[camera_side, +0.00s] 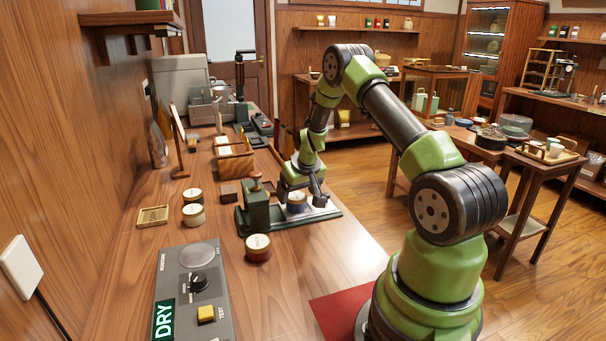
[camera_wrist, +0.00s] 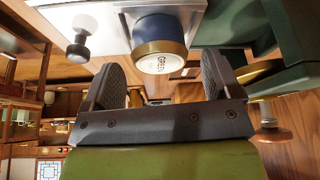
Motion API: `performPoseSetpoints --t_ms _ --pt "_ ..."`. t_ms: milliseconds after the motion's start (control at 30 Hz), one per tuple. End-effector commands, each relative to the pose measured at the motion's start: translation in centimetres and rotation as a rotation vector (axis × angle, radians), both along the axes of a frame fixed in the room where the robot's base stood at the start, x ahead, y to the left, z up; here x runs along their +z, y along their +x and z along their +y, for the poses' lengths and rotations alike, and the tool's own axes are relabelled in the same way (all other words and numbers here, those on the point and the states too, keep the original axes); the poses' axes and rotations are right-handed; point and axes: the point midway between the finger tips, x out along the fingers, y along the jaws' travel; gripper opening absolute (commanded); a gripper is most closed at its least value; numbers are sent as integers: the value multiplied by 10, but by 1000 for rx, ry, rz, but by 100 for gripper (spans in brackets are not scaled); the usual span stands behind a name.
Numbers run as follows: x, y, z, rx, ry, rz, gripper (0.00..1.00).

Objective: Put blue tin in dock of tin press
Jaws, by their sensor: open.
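The blue tin (camera_wrist: 160,32), with a gold rim and a white label reading GREEN, stands on the pale metal plate of the tin press (camera_side: 257,208). It also shows in the side view (camera_side: 296,207), under my gripper. My gripper (camera_wrist: 162,64) is open, with one finger on either side of the tin's near end in the wrist view and a gap visible around it. In the side view my gripper (camera_side: 299,190) is low over the press base. I cannot tell whether the tin is fully seated in the dock.
A dark red tin (camera_side: 258,248) stands in front of the press. Two cream-topped tins (camera_side: 193,215) stand left of it, near a small wooden tray (camera_side: 153,216). A grey tester (camera_side: 195,285) with a DRY sign lies nearest the camera. A wooden rack (camera_side: 235,165) stands behind the press.

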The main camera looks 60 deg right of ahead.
Motion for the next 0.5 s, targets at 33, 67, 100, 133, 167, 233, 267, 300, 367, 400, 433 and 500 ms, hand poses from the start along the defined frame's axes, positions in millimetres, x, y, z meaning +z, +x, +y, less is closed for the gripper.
performPoseSetpoints --t_ms 33,67,100,133,167,233,267,300,367,400,433,500 --pt "11 -3 2 0 -2 -2 83" --pt "17 -5 3 0 -2 -3 83" --pt "25 -8 5 1 -4 -3 83" --pt "31 -10 6 0 -4 -4 83" --pt "37 -12 8 0 -4 -4 83" --pt "50 -16 11 0 -3 -4 83" --pt "56 -18 12 1 -3 -4 83" --pt "62 -21 14 0 -2 -3 83" --pt "71 -24 16 0 -3 -4 83" --pt "76 -26 17 0 -1 -4 83" --pt "79 -27 18 0 -1 -3 83" --pt "85 -29 19 1 -1 -3 83"
